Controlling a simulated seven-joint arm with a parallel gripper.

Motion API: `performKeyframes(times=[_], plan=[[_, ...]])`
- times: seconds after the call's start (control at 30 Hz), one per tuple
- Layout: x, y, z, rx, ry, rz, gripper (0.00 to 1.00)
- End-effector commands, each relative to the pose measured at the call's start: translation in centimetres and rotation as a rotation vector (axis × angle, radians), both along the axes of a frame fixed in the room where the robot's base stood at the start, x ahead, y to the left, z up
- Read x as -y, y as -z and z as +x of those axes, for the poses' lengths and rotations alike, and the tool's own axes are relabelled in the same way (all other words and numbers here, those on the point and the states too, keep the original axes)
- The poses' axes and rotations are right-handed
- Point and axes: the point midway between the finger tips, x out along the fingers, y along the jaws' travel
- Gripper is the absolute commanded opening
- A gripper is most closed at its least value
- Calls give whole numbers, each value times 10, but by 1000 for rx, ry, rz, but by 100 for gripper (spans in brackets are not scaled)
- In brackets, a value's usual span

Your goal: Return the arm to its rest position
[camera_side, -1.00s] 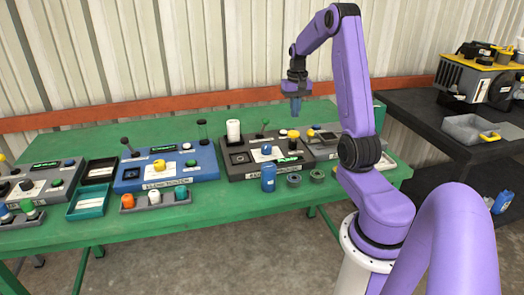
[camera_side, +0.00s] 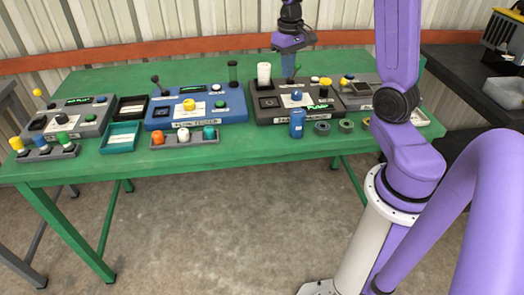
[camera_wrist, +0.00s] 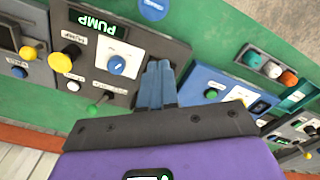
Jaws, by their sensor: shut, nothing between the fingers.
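My purple gripper (camera_side: 289,72) hangs pointing down over the back of the dark grey panel (camera_side: 265,117) in the side view. Its blue fingers are together with nothing between them. The wrist view also shows my gripper (camera_wrist: 157,80), with its two blue fingers side by side above the panel. The panel's green display (camera_wrist: 97,22) reads PUMP there. The gripper appears clear of the panel and its controls, though the exact height cannot be told. The top of my arm is cut off by the upper edge of the side view.
A blue can (camera_side: 297,122) stands in front. A blue panel (camera_side: 222,117) is to the left. The green table's front strip (camera_side: 235,148) is mostly clear.

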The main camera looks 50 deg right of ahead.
Motion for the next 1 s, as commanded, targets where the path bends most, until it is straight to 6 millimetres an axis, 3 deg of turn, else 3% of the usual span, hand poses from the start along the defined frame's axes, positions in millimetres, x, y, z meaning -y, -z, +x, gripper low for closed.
performKeyframes(times=[0.03,0.2,0.5,0.73,1.0], plan=[[-22,-2,-4,2,-68,0,0],[-86,-6,-27,5,-281,0,0],[-171,-9,-94,12,-657,2,0],[-206,-6,-160,16,-944,5,0],[-217,-1,-224,19,-1224,9,0]])
